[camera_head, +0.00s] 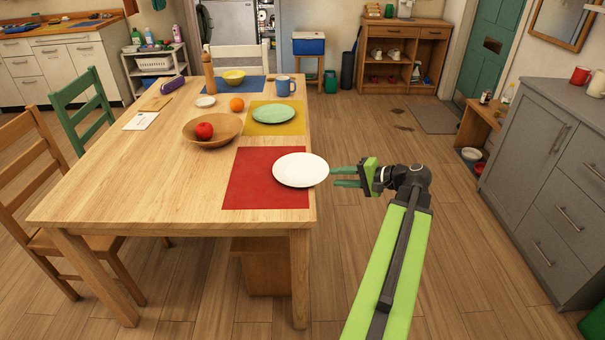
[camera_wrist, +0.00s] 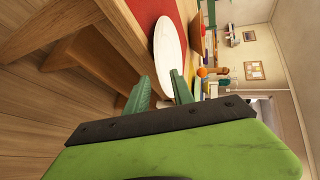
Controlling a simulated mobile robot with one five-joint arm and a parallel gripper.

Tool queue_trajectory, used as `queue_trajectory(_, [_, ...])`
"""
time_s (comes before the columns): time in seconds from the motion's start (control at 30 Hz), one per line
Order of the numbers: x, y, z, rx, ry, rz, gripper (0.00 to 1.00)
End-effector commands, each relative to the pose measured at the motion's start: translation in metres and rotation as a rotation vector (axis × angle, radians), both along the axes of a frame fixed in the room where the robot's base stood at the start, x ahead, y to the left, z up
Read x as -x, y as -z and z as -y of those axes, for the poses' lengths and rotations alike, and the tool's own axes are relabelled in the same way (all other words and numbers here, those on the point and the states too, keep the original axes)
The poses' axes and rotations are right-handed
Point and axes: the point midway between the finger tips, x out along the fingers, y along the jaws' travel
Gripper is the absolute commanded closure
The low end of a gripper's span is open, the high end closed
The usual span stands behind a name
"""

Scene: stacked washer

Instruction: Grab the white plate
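The white plate (camera_head: 300,170) lies on the red placemat (camera_head: 258,190) at the table's right edge, and its right side overhangs that edge a little. My gripper (camera_head: 332,177) is just right of the plate, beyond the table edge, with its green fingers pointing at the rim. The fingers are apart with nothing between them that I can see. In the wrist view the picture is turned sideways; the plate (camera_wrist: 168,52) lies just ahead of the two fingertips (camera_wrist: 160,85). I cannot tell whether a fingertip touches the rim.
The wooden table (camera_head: 160,180) also holds a green plate (camera_head: 273,114) on a yellow placemat (camera_head: 290,128), a wooden bowl (camera_head: 212,138) with a red apple, an orange and a blue mug (camera_head: 285,86). Grey cabinets (camera_head: 560,170) stand at the right. Floor between is clear.

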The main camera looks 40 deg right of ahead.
Motion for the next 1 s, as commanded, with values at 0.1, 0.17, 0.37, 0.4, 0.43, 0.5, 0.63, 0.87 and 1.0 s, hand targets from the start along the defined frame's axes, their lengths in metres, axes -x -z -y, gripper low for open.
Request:
queue_trajectory(0.1, [-0.005, 0.004, -0.002, 0.0, -0.002, 0.0, 0.71])
queue_trajectory(0.17, [-0.011, 0.009, -0.005, 0.0, -0.003, 0.0, 0.71])
queue_trajectory(0.37, [-0.041, 0.023, -0.015, 0.001, -0.004, 0.0, 0.71])
queue_trajectory(0.4, [-0.044, 0.024, -0.016, 0.0, -0.003, 0.0, 0.71])
queue_trajectory(0.43, [-0.045, 0.023, -0.016, 0.0, -0.002, 0.0, 0.71])
queue_trajectory(0.5, [-0.045, 0.022, -0.016, 0.0, -0.001, 0.0, 0.71])
queue_trajectory(0.63, [-0.045, 0.022, -0.016, 0.001, -0.001, 0.0, 0.75])
queue_trajectory(0.87, [-0.045, 0.022, -0.016, 0.0, -0.002, 0.0, 1.0])
queue_trajectory(1.0, [-0.044, 0.022, -0.016, 0.0, -0.002, -0.001, 1.0])
